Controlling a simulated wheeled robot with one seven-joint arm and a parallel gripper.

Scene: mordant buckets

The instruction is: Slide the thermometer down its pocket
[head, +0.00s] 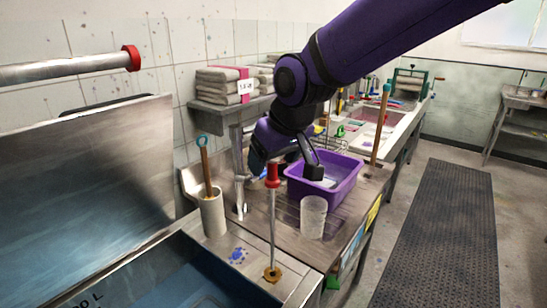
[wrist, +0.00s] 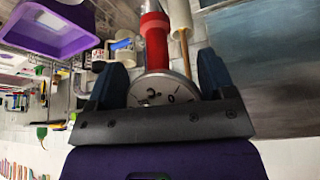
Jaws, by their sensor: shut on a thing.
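The thermometer has a red collar (head: 272,176), a thin metal stem and a round dial (wrist: 165,90). It stands about upright in the head view, its stem running down to a brass-coloured pocket fitting (head: 272,273) on the vat's rim. The stem's lower end meets the fitting; I cannot tell how deep it sits. My gripper (head: 284,164) is at the thermometer's top, above the bench. In the wrist view my gripper (wrist: 160,68) has its blue fingers on either side of the dial and the red collar. The far side of the grip is hidden.
A steel vat (head: 205,258) with blue liquid lies at front left, its lid (head: 90,180) raised. Close by stand a holder with a stick (head: 212,213), a clear beaker (head: 313,217) and a purple tub (head: 350,180). Stacked cloths (head: 222,85) sit on a shelf behind.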

